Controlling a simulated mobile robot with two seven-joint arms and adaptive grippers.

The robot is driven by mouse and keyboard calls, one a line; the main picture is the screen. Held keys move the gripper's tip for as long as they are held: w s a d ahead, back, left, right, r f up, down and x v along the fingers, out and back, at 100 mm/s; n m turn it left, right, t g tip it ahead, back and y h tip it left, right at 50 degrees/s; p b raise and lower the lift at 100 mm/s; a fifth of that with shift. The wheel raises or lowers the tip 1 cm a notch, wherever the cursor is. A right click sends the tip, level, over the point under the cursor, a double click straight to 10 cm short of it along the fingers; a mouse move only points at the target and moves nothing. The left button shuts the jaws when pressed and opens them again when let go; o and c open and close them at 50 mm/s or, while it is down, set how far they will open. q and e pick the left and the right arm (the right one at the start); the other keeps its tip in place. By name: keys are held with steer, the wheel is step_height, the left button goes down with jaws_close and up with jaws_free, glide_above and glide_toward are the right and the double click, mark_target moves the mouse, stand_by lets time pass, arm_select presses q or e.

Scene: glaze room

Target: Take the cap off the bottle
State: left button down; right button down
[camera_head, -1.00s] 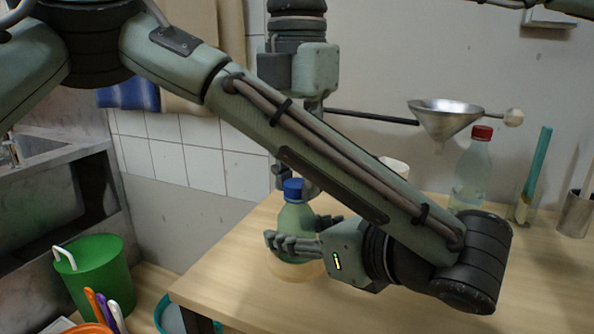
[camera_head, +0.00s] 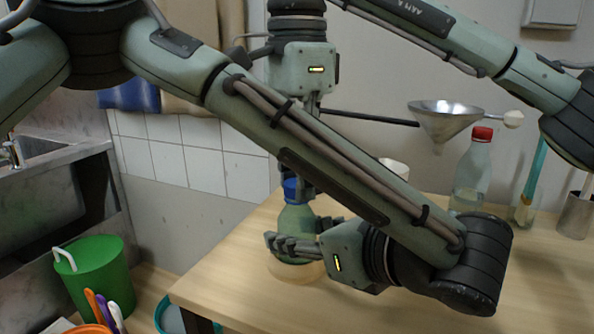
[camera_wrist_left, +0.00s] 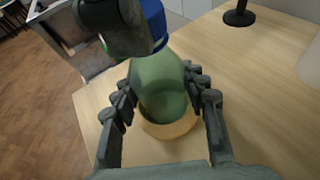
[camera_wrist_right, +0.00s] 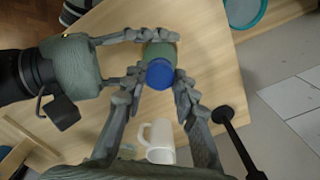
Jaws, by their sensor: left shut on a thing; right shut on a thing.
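The green bottle (camera_head: 294,220) with a blue cap (camera_head: 290,190) stands upright on a round pale base at the table's left end. My left gripper (camera_head: 285,245) is shut around the bottle's body from the right; its fingers flank the bottle in the left wrist view (camera_wrist_left: 163,92). My right gripper (camera_head: 303,188) points down from above, its fingers at the blue cap. In the right wrist view the cap (camera_wrist_right: 160,74) sits between the right fingertips, on top of the bottle. Part of the cap is hidden behind a right finger in the head view.
A clear bottle with a red cap (camera_head: 482,134), a metal funnel (camera_head: 444,118) on a stand and a glass with a teal stick (camera_head: 524,208) are at the right. A white mug (camera_wrist_right: 158,135) stands near the bottle. A green bucket (camera_head: 100,275) is at lower left.

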steer(key=n, duration=1.2)
steer(key=shift+n, duration=0.3)
steer(key=shift+r, duration=0.25)
steer(key=shift+r, duration=0.9)
steer(key=shift+r, duration=2)
arm_select(q)
steer(key=c, duration=0.8)
jaws_free()
steer(key=shift+o, duration=0.2)
